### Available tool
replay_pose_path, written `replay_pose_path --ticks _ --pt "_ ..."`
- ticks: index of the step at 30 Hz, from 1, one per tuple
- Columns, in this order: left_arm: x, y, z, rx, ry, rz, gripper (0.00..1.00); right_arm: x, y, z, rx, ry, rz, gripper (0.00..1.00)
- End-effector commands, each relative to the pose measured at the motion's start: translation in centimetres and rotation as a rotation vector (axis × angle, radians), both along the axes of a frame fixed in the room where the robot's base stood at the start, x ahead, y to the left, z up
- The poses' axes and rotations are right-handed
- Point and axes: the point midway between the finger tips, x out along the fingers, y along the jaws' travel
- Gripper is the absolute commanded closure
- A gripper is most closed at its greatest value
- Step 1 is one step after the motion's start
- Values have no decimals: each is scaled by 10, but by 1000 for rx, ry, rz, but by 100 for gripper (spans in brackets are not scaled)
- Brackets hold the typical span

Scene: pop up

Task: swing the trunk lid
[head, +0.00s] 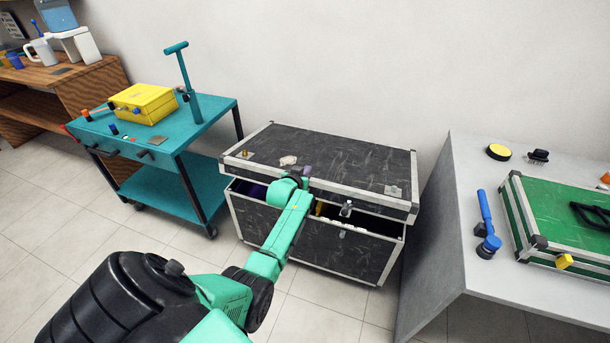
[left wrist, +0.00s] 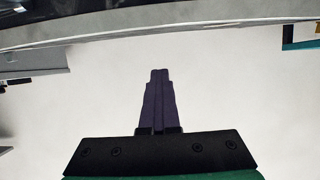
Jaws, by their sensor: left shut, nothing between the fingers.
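The black trunk (head: 306,236) with silver metal edges stands on the floor against the wall. Its lid (head: 340,163) is slightly raised, with a dark gap along the front showing some contents inside. My left gripper (head: 307,171) is at the lid's front edge in the head view, near its middle, and hides part of that edge. In the left wrist view its dark fingers (left wrist: 159,85) are shut together with nothing between them. The lid's edge (left wrist: 150,35) crosses the top of that view. I cannot tell whether the fingers touch the lid. My right gripper is not in view.
A teal cart (head: 200,120) with a yellow box (head: 144,103) stands left of the trunk. A grey table (head: 455,205) with a green case (head: 560,222) and a blue-handled tool (head: 487,222) stands to the right. A wooden shelf (head: 90,76) is far left.

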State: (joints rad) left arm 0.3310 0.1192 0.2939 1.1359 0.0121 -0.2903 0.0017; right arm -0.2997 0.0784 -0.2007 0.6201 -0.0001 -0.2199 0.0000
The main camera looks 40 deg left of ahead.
Motion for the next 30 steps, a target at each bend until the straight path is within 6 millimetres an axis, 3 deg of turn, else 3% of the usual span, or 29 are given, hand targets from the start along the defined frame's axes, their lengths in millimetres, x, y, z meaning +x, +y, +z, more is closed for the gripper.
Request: replay_pose_path --ticks 30 --pt "38 13 85 0 -1 0 100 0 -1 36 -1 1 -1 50"
